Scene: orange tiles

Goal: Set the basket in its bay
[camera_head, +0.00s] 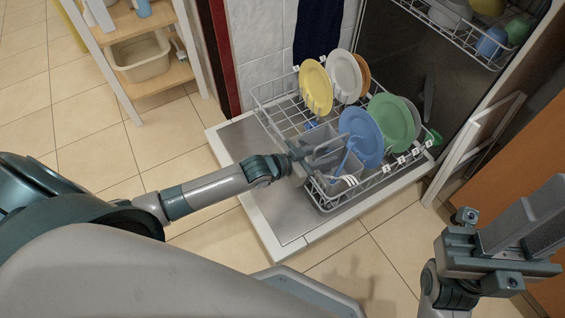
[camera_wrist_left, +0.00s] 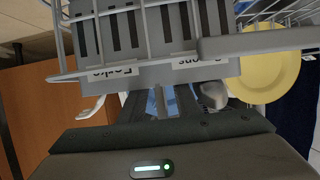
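The grey slotted cutlery basket (camera_head: 345,183) is at the near side of the dishwasher's lower rack (camera_head: 327,206), beside the blue plate. In the left wrist view the basket (camera_wrist_left: 130,38) fills the top, with upside-down labels, one reading Forks, and white rack wires crossing in front. My left gripper (camera_head: 297,157) is at the basket's left side, over the rack's near edge. Its fingertips are not clear, so I cannot tell whether it grips the basket. Whether the basket is fully seated is also unclear. My right gripper (camera_head: 525,232) is at the lower right, away from the rack; its finger gap is unclear.
The rack holds a yellow plate (camera_head: 316,87), a white plate (camera_head: 343,75), a blue plate (camera_head: 361,137) and a green plate (camera_head: 391,122). The upper rack (camera_head: 462,38) holds dishes. A shelf with a beige tub (camera_head: 141,58) stands at upper left. The open door (camera_head: 272,218) extends over tiled floor.

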